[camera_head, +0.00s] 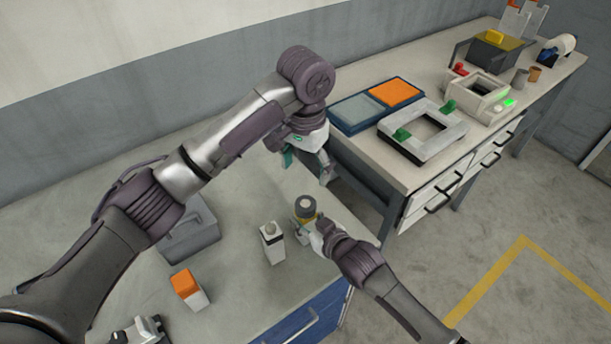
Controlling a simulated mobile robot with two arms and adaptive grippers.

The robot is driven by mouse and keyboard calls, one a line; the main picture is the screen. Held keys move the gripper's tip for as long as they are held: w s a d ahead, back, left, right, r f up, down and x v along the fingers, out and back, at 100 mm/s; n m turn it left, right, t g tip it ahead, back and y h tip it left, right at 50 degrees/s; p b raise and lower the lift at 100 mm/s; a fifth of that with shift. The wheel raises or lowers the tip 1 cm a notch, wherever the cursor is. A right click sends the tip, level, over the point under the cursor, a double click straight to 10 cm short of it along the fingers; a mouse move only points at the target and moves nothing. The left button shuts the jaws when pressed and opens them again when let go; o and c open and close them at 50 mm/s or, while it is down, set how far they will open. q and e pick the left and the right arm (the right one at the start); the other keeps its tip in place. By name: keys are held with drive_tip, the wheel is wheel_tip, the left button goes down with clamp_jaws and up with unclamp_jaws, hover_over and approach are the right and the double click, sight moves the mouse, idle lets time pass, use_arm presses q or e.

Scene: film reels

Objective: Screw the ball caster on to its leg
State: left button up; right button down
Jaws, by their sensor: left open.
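My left gripper (307,168) is open and empty above the back right of the near bench, fingers pointing down. Below it stands a short cylinder (306,205) with a round grey top and a yellowish band. My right gripper (314,236) comes in from the lower right and is at the cylinder's lower part; its fingers are mostly hidden, so I cannot tell whether it grips it. Left of the cylinder stands a pale upright block (272,246) with a small rounded piece on top. I cannot tell for sure which of these is the ball caster or its leg.
On the near bench (235,270) are a grey bin (192,235) and an orange-topped white block (187,288). The far bench carries a blue tray (343,122) with an orange panel, a white frame (425,150) with green clamps and other devices. Floor at right is clear.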

drive_tip(key=c, duration=0.6)
unclamp_jaws()
drive_tip(key=v, duration=1.2)
drive_tip(key=shift+r, duration=0.1)
